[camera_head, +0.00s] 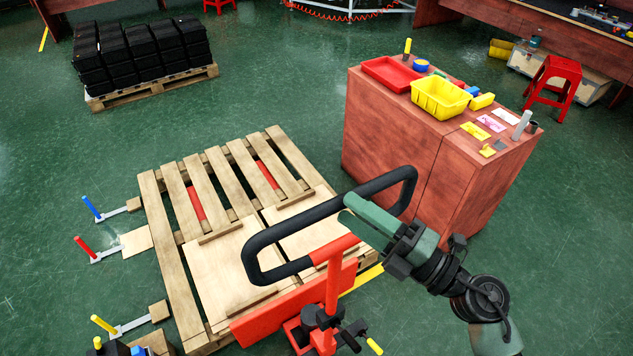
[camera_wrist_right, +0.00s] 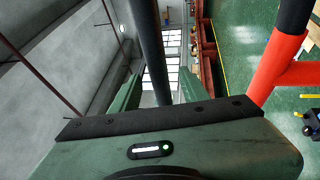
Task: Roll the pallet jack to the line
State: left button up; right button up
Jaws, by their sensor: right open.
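The red pallet jack (camera_head: 334,272) stands at the near side of a wooden pallet (camera_head: 156,232), its red forks showing between the slats. Its black loop handle (camera_head: 300,222) rises toward me, tilted. My right gripper (camera_head: 362,222) is at the right part of the handle loop, open. In the right wrist view the black handle bar (camera_wrist_right: 149,40) runs down between the two green fingers of the gripper (camera_wrist_right: 160,88). Whether the fingers touch the bar I cannot tell. The jack's red stem also shows there (camera_wrist_right: 278,62). My left gripper is not in view.
A red-brown cabinet (camera_head: 395,150) with trays and a yellow bin stands close, right of the pallet. Clamps with coloured handles (camera_head: 92,250) lie left of it. A loaded pallet (camera_head: 150,90) stands at the back left. Green floor is open between the pallets.

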aim_at(337, 199)
jog(key=shift+w+a+r+p, duration=0.3)
jog(key=shift+w+a, duration=0.05)
jog(key=shift+a, duration=0.15)
jog(key=shift+w+a+r+p, duration=0.25)
jog(key=shift+w+a, duration=0.05)
jog(key=shift+a, duration=0.15)
jog(key=shift+x, duration=0.85)
jog(key=shift+w+a+f+p, duration=0.1)
jog(key=shift+w+a+p, duration=0.15)
jog(key=shift+a, duration=0.25)
jog(key=shift+w+a+f+p, duration=0.15)
jog(key=shift+w+a, duration=0.1)
jog(key=shift+a, duration=0.3)
jog(key=shift+d+r, duration=0.1)
jog(key=shift+c, duration=0.7)
grip_shut()
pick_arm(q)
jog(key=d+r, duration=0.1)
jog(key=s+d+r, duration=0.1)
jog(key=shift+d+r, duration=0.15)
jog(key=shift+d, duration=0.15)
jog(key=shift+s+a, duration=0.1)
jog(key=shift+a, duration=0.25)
pick_arm(e)
jog(key=shift+s, duration=0.1)
